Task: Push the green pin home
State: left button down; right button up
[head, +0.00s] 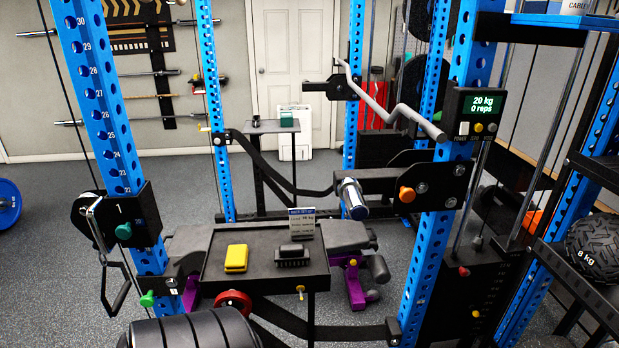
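Two green knobs that could be the green pin show on the left blue upright (108,130). One green pin knob (124,231) is on the black pulley carriage (146,213) marked 1. Another green knob (147,299) sticks out lower down, beside a black bracket at the upright's foot. From here I cannot tell how far either pin is seated. Neither of my grippers shows in the head view.
A black tray (222,268) holds a yellow block (236,258) and a black block (292,256). A handle (116,290) hangs left of the upright. A curled bar (385,107) and orange knob (407,194) are at right. A black ridged cylinder (190,332) fills the bottom front.

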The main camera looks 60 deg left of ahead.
aim_at(146, 300)
jog(key=u, duration=2.15)
